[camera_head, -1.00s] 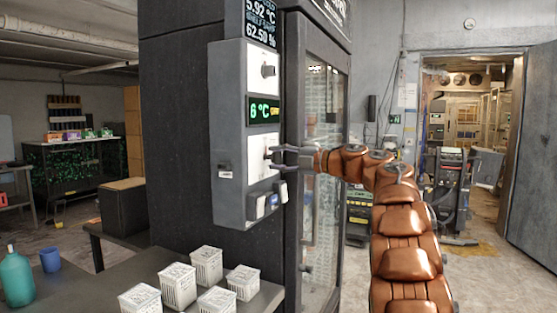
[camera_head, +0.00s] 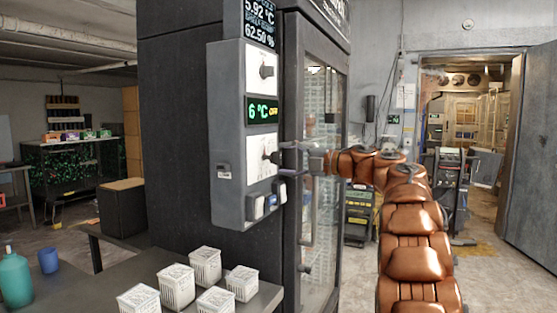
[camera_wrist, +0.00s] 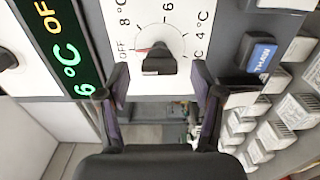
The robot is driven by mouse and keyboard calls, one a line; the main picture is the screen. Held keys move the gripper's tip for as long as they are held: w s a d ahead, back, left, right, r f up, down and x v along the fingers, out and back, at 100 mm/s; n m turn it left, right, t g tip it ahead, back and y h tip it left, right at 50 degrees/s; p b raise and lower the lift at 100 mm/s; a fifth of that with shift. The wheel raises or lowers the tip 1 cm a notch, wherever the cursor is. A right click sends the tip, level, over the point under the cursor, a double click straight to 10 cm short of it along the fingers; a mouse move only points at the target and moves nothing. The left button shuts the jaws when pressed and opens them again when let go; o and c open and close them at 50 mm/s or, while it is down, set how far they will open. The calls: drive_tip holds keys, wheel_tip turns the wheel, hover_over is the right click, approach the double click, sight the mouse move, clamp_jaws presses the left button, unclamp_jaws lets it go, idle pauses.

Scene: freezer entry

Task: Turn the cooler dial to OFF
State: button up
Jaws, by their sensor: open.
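The cooler dial is a dark knob (camera_wrist: 158,61) on a white plate marked OFF, 8, 6 and 4 °C in the wrist view. A red mark on its left side lies toward OFF. In the head view the dial (camera_head: 268,152) is on the lower part of the grey control box (camera_head: 228,150). My gripper (camera_wrist: 158,84) is open, with one finger on each side of the knob's lower end and gaps to it. In the head view my gripper (camera_head: 276,153) is at the dial's front; contact cannot be told. The green display (camera_head: 262,111) reads 6 °C with yellow OFF.
A second knob (camera_head: 267,71) is above the display. Blue and dark switches (camera_head: 264,203) are below the dial. A glass cabinet door (camera_head: 322,160) stands just right. White baskets (camera_head: 206,265) stand on the table in front.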

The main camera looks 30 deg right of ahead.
drive_tip(key=v, duration=0.9)
